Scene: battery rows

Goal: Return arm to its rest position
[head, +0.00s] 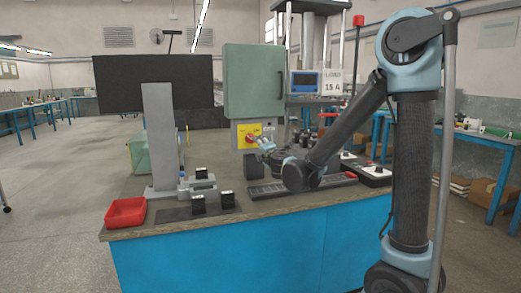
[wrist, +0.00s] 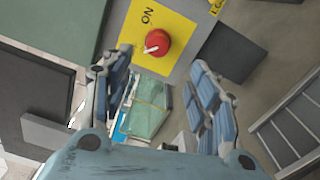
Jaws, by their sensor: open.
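My gripper (head: 264,144) is in front of the yellow switch plate (head: 241,135) below the green cabinet in the head view. In the wrist view my gripper (wrist: 163,62) has its two blue-grey fingers spread apart with nothing held between them. The red rotary knob (wrist: 157,43) on the yellow plate lies just beyond the fingertips. The knob is partly hard to make out in the head view behind my gripper. My arm bends down from the right and reaches left over the bench.
The green cabinet (head: 253,82) stands behind my gripper. On the bench are a grey upright post (head: 160,135), a red tray (head: 125,213), small black blocks (head: 198,204) and a slotted dark strip (head: 267,190) below my forearm.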

